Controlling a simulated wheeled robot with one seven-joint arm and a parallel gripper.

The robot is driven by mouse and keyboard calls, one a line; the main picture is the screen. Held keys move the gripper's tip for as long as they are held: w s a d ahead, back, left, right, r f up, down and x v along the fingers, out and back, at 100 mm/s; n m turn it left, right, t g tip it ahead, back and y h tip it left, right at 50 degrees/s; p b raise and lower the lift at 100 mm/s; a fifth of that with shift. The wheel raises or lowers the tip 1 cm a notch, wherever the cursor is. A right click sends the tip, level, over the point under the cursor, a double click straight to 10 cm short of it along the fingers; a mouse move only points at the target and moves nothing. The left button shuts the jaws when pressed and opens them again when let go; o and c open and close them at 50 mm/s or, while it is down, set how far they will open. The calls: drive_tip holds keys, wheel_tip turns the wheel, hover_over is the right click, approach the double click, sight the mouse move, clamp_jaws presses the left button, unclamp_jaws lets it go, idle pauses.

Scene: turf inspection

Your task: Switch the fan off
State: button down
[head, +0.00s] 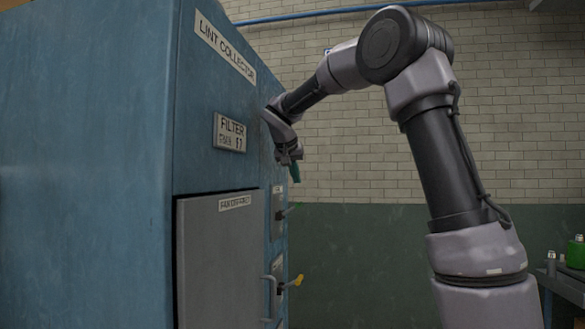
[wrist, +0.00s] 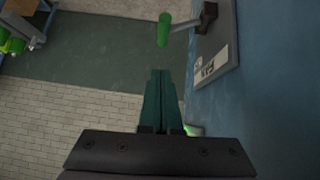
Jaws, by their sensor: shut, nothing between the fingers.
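A lever with a green handle (wrist: 163,30) sticks out on a grey arm from a dark pivot on a grey switch plate (wrist: 217,64). The plate is on the blue cabinet's side and its label is too small to read surely. In the head view the green handle (head: 297,205) shows small on the upper plate (head: 277,213), pointing out to the right. My gripper (head: 295,173) is above that lever, its teal fingers pointing down. In the wrist view my gripper (wrist: 159,73) is shut and empty, just apart from the green handle in the picture.
The blue cabinet (head: 120,110), marked LINT COLLECTOR, fills the left, with a grey door (head: 220,265). A yellow-handled lever (head: 297,281) sits below the green one. A side table (head: 565,286) with bottles stands far right.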

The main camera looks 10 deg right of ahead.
hover_over(290, 210)
drive_tip(key=s+d, duration=0.2)
wheel_tip(290, 210, down, 6)
drive_tip(key=shift+s+d+r, duration=0.1)
drive_tip(key=shift+r, duration=0.1)
drive_tip(key=shift+d+f, duration=0.1)
